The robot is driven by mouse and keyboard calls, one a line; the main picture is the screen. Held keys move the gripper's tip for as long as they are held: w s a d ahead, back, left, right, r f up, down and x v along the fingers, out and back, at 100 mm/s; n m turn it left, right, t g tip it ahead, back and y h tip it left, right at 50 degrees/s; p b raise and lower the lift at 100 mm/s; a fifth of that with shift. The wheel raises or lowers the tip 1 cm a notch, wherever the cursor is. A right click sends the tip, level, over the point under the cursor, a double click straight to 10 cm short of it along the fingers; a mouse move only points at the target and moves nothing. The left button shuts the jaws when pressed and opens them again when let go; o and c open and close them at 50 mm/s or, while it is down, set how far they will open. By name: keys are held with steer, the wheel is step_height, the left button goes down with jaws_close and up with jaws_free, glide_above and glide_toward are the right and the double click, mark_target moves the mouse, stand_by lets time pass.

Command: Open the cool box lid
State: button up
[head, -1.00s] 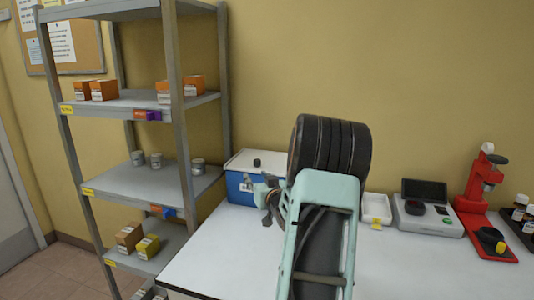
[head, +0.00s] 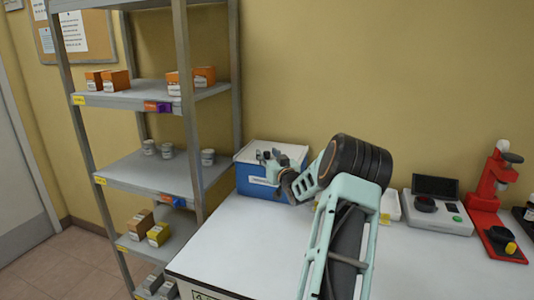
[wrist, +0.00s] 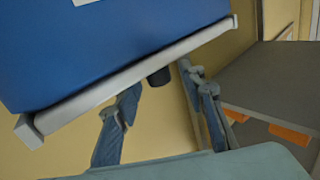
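The cool box (head: 258,188) is blue with a white lid (head: 292,152) and stands on the table at the wall end beside the shelf. The lid looks shut. My gripper (head: 266,157) is at the lid's level, in front of part of it. In the wrist view the box (wrist: 110,45) appears upside down, with the lid's edge (wrist: 130,78) slanting across. The dark lid knob (wrist: 159,77) shows between my two fingers (wrist: 158,92), which are spread apart. I cannot tell whether they touch the knob or lid. The knob is hidden in the head view.
A grey shelf rack (head: 150,178) with boxes and jars stands close to the left of the cool box. A white tray (head: 390,206), a scale (head: 438,212) and a red device (head: 492,190) stand to the right. The table's front left is clear.

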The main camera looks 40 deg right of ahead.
steer(key=shift+w+d, duration=0.3)
steer(key=shift+w, duration=0.3)
jaws_close()
